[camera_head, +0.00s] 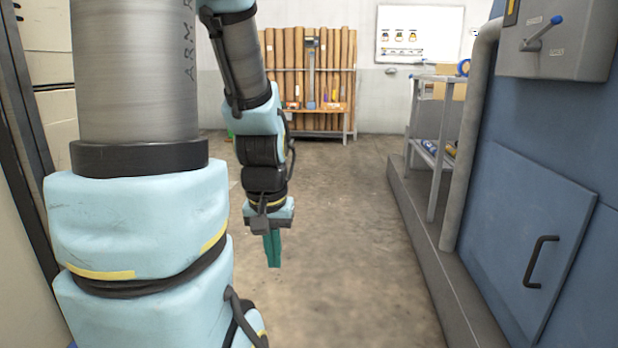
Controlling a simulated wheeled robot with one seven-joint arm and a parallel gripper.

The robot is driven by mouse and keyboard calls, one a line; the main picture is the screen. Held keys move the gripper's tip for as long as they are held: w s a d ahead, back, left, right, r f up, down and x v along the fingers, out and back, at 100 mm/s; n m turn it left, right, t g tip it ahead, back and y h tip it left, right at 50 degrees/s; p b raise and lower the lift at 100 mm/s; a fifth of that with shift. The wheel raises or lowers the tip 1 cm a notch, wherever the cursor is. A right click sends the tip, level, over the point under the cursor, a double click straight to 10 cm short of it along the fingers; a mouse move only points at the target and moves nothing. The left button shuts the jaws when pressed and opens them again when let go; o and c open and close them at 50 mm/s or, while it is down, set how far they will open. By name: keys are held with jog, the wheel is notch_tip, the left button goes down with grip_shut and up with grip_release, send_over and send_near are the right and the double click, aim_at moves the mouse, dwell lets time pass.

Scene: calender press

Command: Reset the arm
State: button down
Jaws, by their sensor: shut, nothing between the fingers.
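My arm takes up the left part of the head view, with light blue joint covers and grey links. It bends down so that my gripper (272,250) hangs over open floor. The green fingers point downward and are shut together with nothing between them. The gripper is apart from everything around it.
A blue machine cabinet (520,240) with a black door handle stands on a raised plinth (436,260) at the right. A grey control box (555,40) with a blue-tipped lever is above. A shelf cart (436,140) stands beyond. Wooden rolls (340,70) line the back. The middle floor (350,240) is clear.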

notch_tip(320, 180, up, 31)
jog(key=p, duration=3.1)
jog(key=shift+r, duration=0.15)
